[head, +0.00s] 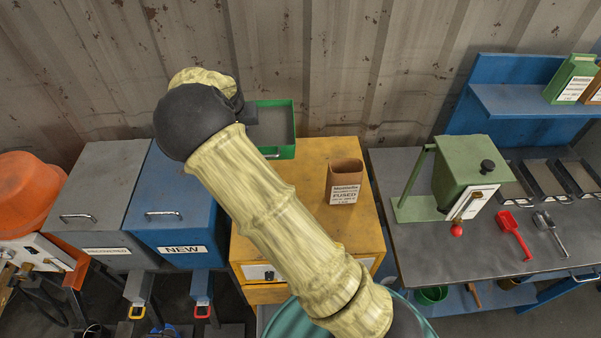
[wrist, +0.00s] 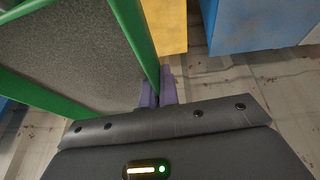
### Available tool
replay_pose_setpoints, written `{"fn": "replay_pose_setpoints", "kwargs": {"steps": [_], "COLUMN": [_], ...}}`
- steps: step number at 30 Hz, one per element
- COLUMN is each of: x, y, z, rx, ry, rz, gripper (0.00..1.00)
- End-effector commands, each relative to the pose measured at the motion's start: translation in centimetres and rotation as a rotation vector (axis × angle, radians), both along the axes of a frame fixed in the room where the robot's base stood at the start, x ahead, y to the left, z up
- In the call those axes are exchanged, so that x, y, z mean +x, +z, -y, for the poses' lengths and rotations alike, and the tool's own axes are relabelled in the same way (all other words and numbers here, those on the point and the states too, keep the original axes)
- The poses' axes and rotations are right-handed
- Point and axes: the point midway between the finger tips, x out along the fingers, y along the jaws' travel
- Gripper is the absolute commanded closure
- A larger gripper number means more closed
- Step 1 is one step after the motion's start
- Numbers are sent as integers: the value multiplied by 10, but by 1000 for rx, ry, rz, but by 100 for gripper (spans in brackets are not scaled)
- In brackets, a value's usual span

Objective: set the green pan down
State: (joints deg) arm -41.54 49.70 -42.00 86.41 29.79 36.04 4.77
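The green pan (head: 294,128) has green walls and a flat grey inside. In the head view it shows just right of my wrist, at the back left of the yellow cabinet. In the wrist view the pan (wrist: 143,38) fills the upper left, with its green rim running down to my gripper (wrist: 158,90). The purple fingers are close together at the rim's edge and look shut on it. My arm hides the fingers and the pan's left part in the head view. I cannot tell whether the pan touches anything below it.
The yellow cabinet (head: 310,160) carries a brown box (head: 344,180) labelled FUSED. A blue bin (head: 176,205) labelled NEW and a grey bin (head: 95,190) stand left. The right workbench (head: 420,245) holds a green hopper (head: 465,172), red scoop (head: 514,234) and metal scoop (head: 551,232).

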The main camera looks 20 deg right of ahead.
Motion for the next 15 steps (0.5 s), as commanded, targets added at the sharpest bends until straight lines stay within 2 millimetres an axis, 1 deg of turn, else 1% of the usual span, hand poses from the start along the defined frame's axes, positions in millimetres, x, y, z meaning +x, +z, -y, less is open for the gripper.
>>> {"fn": "replay_pose_setpoints", "kwargs": {"steps": [1,3,5,11,15], "x": [1,1,1,1,1], "y": [3,3,-4,-15,-26], "z": [0,0,-1,0,1], "rx": [-1,-1,-1,-1,-1], "ry": [1,3,4,3,1], "rz": [6,6,6,6,6], "gripper": [100,100,100,100,100]}}
